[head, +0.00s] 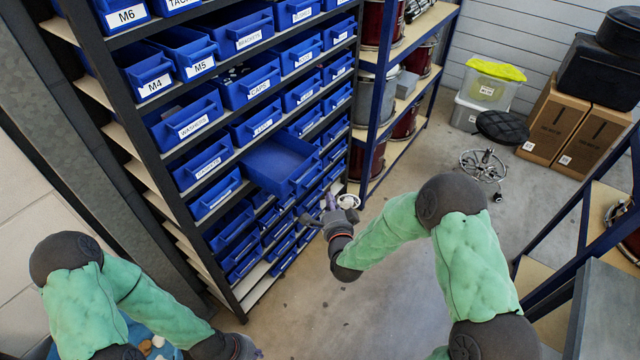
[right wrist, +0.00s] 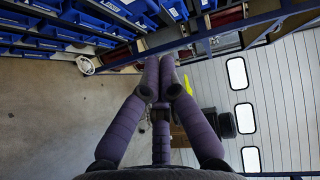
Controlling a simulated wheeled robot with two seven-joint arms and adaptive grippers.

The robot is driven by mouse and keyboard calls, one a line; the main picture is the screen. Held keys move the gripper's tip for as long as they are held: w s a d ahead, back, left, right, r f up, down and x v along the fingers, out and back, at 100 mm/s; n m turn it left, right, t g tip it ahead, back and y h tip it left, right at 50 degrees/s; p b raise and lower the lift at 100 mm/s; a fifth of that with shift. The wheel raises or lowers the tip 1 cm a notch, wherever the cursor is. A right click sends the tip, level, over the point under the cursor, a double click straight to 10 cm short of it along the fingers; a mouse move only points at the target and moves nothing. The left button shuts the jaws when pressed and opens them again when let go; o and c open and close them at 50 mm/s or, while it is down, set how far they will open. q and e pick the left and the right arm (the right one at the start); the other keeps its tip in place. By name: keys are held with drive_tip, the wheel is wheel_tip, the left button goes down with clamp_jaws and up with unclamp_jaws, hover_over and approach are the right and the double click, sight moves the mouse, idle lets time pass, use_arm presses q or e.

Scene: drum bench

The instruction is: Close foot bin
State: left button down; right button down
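A blue bin (head: 283,165) is pulled well out of the rack (head: 250,325), above and left of my right gripper in the head view. Its inside looks empty, and I cannot read its label. My right gripper (head: 329,203) is just below and right of the bin's front, seemingly apart from it. In the right wrist view its purple fingers (right wrist: 160,75) come together at the tips with nothing between them. My left gripper (head: 245,347) is low at the bottom edge of the head view, partly cut off, with its fingers hidden.
Several other labelled blue bins, such as the washers bin (head: 187,120), sit in the rack. A drum shelf (head: 412,35) stands to the right. A round stool (head: 490,150) and cardboard boxes (head: 560,118) are at the back. The floor (head: 300,300) before the rack is clear.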

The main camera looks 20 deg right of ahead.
approach(313, 169)
drive_tip(key=w+d, duration=0.3)
drive_tip(key=shift+w+a+f+b, duration=0.15)
drive_tip(key=shift+w+a+b, duration=0.05)
drive_tip(key=shift+w+a, duration=0.35)
drive_tip(key=shift+w+a+f+b, duration=0.15)
drive_tip(key=shift+w+a+b, duration=0.05)
drive_tip(key=shift+w+a, duration=0.35)
drive_tip(key=shift+w, duration=0.1)
